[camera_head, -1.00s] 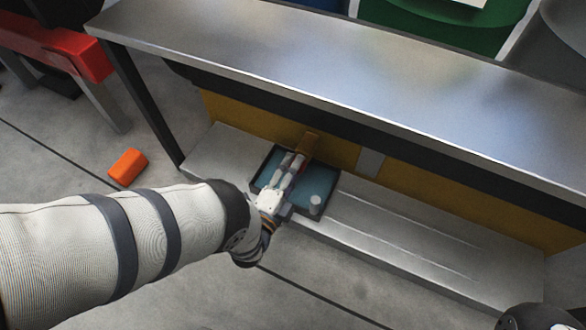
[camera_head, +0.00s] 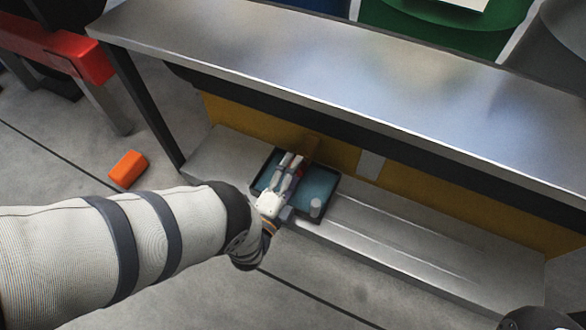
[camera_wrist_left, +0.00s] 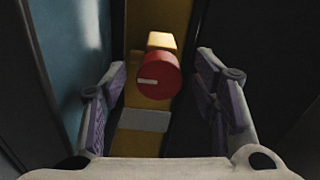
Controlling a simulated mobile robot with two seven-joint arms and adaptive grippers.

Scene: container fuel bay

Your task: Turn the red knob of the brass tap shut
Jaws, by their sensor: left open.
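The brass tap (camera_head: 311,147) sticks out from the yellow panel, low under the steel bench. Its red knob (camera_wrist_left: 152,76) is round with a white bar lying nearly level on its face; in the head view my fingers hide it. My left gripper (camera_head: 287,170) reaches over the dark tray toward the tap. In the left wrist view my left gripper (camera_wrist_left: 162,85) is open, one finger on each side of the knob, with visible gaps and no clear contact. My right gripper is not seen.
A dark tray (camera_head: 335,190) with a blue inside sits on the low steel step (camera_head: 410,243) below the tap. A small pale cylinder (camera_head: 316,207) stands in it. The bench top (camera_head: 330,75) overhangs the tap. An orange block (camera_head: 127,169) lies on the floor.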

